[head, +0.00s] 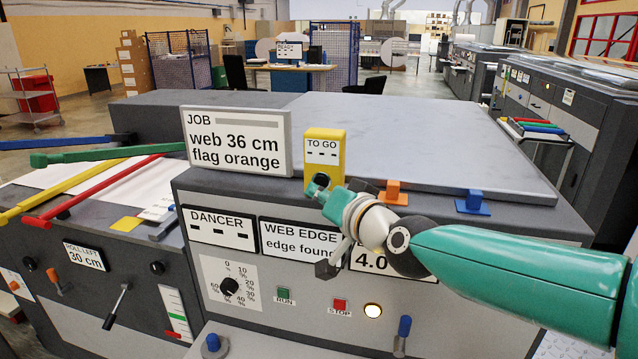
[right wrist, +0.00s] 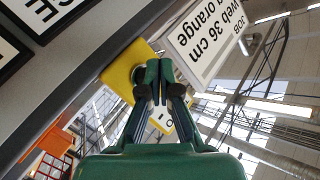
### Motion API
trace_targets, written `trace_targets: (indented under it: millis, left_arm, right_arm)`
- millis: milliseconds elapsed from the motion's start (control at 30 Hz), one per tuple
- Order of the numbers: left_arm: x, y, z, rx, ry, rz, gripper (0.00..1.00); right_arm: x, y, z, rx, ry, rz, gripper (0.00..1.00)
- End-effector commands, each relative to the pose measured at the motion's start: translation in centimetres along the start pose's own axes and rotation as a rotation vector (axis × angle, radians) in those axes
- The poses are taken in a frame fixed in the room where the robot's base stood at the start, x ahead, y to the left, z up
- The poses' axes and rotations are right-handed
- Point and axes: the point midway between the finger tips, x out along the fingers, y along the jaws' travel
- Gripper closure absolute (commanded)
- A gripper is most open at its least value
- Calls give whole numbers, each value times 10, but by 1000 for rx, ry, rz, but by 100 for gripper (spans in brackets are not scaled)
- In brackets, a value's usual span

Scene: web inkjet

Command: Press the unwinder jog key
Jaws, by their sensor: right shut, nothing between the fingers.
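No label reading "jog" is legible in either view. A yellow box (head: 325,148) labelled "TO GO" stands on the machine's front top edge, with a dark round part low on its face. My right gripper (head: 317,188) is shut and empty, its tips at that low part of the box. In the right wrist view the closed fingertips (right wrist: 159,66) lie over the yellow box (right wrist: 120,72), beside a dark round part (right wrist: 142,73). Whether they touch it, I cannot tell. My left gripper is not in view.
A "JOB" sign (head: 237,140) stands just left of the yellow box. An orange block (head: 393,193) and a blue block (head: 473,203) sit to the right. The front panel has a dial (head: 229,287), RUN key (head: 284,294), STOP key (head: 339,305) and lit lamp (head: 373,311). Coloured bars (head: 100,190) project at left.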

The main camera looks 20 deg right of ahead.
Motion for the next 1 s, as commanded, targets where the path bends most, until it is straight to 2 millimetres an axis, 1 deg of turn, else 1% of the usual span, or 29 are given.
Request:
trace_targets:
  millis: [633, 1000]
  left_arm:
    - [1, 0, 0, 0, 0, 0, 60]
    - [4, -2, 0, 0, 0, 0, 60]
  right_arm:
    - [1, 0, 0, 0, -1, -1, 100]
    - [5, 2, -4, -1, -1, -1, 100]
